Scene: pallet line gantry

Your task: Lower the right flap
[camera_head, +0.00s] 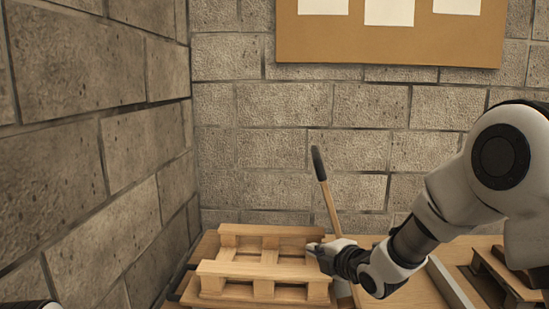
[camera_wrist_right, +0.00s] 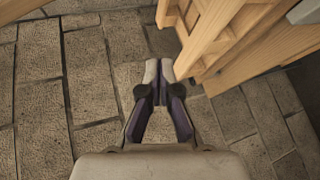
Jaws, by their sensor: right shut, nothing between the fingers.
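I cannot make out for certain which part is the right flap. A small wooden pallet-like frame (camera_head: 262,268) of slats and blocks stands at the bottom centre of the head view. My right gripper (camera_head: 316,248) is at its right end, with the fingertips pointing left; I cannot tell whether they touch the wood. In the right wrist view the right gripper (camera_wrist_right: 158,68) is shut and empty. Pale wooden slats (camera_wrist_right: 215,35) rise just to the right of its fingertips. My left gripper is out of view.
A wooden rod with a black grip (camera_head: 318,164) leans upright behind my right gripper. Block walls (camera_head: 255,165) close off the back and left. A cork board (camera_head: 390,45) hangs above.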

